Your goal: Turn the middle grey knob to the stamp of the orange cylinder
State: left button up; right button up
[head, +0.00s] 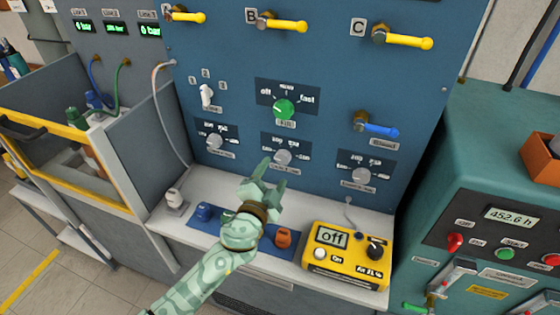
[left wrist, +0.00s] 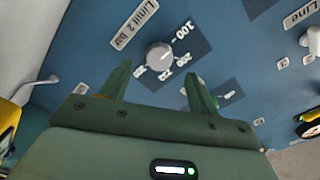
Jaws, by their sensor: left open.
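The middle grey knob (head: 283,157) sits on a dark plate on the blue panel, below the green knob (head: 284,108). In the left wrist view the grey knob (left wrist: 159,55) shows beside a "Limit 2 bar" label and a number scale. My left gripper (head: 272,168) is open in front of it; its fingertips (left wrist: 158,80) are apart with nothing between them. I cannot tell whether they touch the knob. The orange cylinder (head: 283,238) stands on the blue mat (head: 262,253); its stamp is not readable. My right gripper is not in view.
Other grey knobs flank it at left (head: 214,142) and right (head: 361,175). Yellow levers (head: 285,25) and a blue lever (head: 380,130) stick out of the panel. A yellow meter (head: 345,273) stands right of the mat, a blue cylinder (head: 203,212) at its left. My left forearm covers part of the mat.

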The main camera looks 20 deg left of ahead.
aim_at(281, 160)
pick_arm(q)
jog(key=w, duration=0.4)
jog(key=shift+w+d+f+b, duration=0.1)
jog(key=shift+w+b, duration=0.2)
jog(key=shift+w, duration=0.6)
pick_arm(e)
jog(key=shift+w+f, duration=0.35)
pick_arm(q)
jog(key=c, duration=1)
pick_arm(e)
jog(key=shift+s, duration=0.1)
